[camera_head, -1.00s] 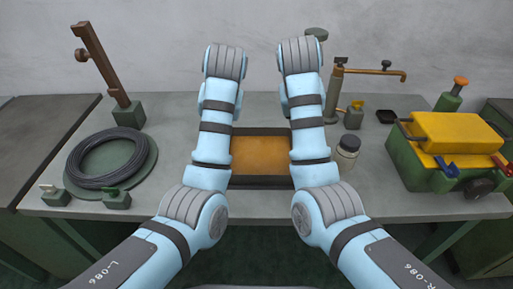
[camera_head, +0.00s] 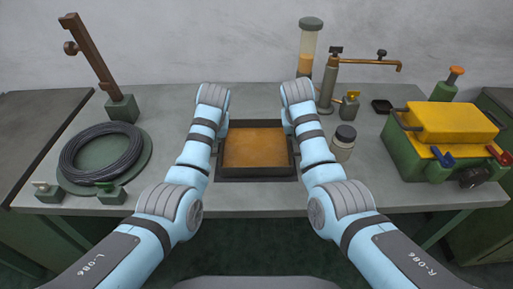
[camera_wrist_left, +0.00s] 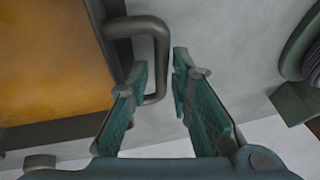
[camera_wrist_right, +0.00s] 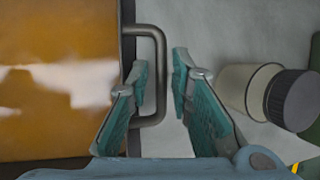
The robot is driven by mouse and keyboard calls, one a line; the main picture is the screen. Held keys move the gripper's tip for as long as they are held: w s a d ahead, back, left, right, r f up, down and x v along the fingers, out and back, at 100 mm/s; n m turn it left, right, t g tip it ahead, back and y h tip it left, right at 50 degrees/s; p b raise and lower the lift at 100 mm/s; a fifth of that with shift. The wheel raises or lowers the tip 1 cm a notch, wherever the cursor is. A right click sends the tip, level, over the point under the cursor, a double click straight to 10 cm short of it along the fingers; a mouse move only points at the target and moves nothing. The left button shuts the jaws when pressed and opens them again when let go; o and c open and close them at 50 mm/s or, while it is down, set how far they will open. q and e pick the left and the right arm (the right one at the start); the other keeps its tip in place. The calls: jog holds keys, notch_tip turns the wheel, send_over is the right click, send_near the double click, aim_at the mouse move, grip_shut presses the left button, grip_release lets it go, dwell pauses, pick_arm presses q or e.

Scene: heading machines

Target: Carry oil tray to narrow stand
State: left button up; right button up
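The oil tray (camera_head: 256,172) is dark-rimmed, holds orange-brown oil and sits level on the grey bench between my arms. A bent grey handle shows on its side in the left wrist view (camera_wrist_left: 162,60) and another in the right wrist view (camera_wrist_right: 160,75). My left gripper (camera_wrist_left: 160,75) is open, its fingertips on either side of the handle bar. My right gripper (camera_wrist_right: 160,78) is open the same way around the other handle. Neither appears closed on its bar. In the head view both grippers are hidden behind my wrists. I cannot make out a narrow stand.
A cable coil (camera_head: 102,152) and a brown post (camera_head: 88,55) stand left. A dark-capped jar (camera_head: 343,145) stands close to my right arm. A clear cylinder (camera_head: 309,45), a tap fixture (camera_head: 328,80) and a green-yellow box (camera_head: 440,150) stand right.

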pick_arm(q)
jog(key=shift+w+a+f, duration=0.15)
jog(key=shift+w+f, duration=0.05)
jog(key=shift+f, duration=0.45)
pick_arm(e)
jog(key=shift+w+d+f, duration=0.15)
jog(key=shift+w+f, duration=0.1)
jog(key=shift+f, duration=0.35)
pick_arm(q)
grip_shut()
pick_arm(e)
grip_shut()
pick_arm(q)
jog(key=shift+r, duration=0.1)
